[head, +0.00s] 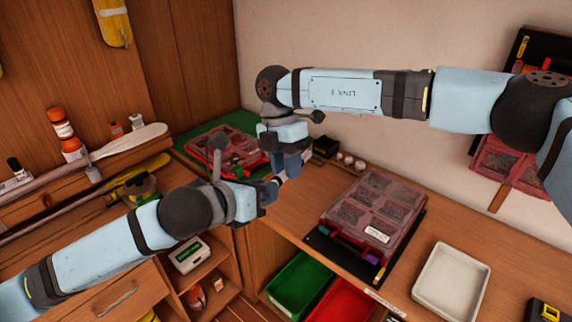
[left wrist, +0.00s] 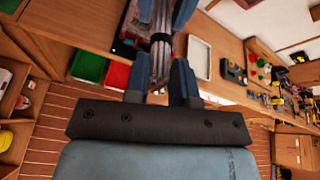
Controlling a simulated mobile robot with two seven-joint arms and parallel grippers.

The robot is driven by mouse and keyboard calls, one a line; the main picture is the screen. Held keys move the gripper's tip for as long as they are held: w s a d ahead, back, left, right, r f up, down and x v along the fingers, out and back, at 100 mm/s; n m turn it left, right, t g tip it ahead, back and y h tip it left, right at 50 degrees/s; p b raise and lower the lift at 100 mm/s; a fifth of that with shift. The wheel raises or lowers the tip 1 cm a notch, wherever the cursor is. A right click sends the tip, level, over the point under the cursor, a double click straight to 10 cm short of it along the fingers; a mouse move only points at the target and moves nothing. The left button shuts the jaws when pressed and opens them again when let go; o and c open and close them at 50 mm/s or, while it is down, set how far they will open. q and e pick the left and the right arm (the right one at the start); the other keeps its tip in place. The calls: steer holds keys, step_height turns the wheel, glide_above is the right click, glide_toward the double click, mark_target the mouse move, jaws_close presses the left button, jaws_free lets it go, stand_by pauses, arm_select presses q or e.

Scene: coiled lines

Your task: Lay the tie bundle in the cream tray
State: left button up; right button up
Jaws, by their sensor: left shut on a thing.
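The cream tray (head: 416,291) stands on the wooden bench at the lower right of the head view, and it looks empty; it also shows in the left wrist view (left wrist: 208,60). My left gripper (head: 270,190) is shut on the tie bundle (left wrist: 160,62), a narrow grey bunch of strands. In the head view the bundle is mostly hidden, with only a pale bit (head: 282,178) showing between the grippers. My right gripper (head: 290,165) is close by, its blue fingers at the bundle's far end; whether they grip it is unclear. Both grippers are left of the tray.
A red clear-lidded organiser case (head: 372,208) lies on a dark mat between the grippers and the tray. Another red case (head: 225,150) is on a green mat behind. Green (head: 300,284) and red (head: 345,301) bins sit at the bench front. A yellow-black item (head: 545,311) is right of the tray.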

arm_select(q)
steer(key=o, duration=1)
steer(key=shift+s+d+r, duration=0.1)
steer(key=shift+s+d, duration=0.05)
steer(key=v, duration=1.1)
step_height(320, 180, down, 19)
steer(key=n+t, duration=0.2)
steer(key=n, duration=2)
steer(key=s+a+f+n+y, duration=0.2)
steer(key=s+f+n, duration=0.2)
steer(key=f, duration=0.3)
steer(key=s+a+f+n+g+y, duration=0.1)
steer(key=s+a+f+n, duration=0.1)
steer(key=s+f+n, duration=0.2)
steer(key=s+a+f+n+y, duration=0.2)
steer(key=s+f+n, duration=0.3)
steer(key=f+n, duration=0.2)
steer(key=shift+s+a+f+g+y, duration=0.1)
steer(key=shift+a+f+g+y, duration=0.1)
steer(key=shift+f, duration=0.5)
steer(key=shift+a+f+g+y, duration=0.1)
steer(key=shift+f+g, duration=0.1)
steer(key=shift+f, duration=0.45)
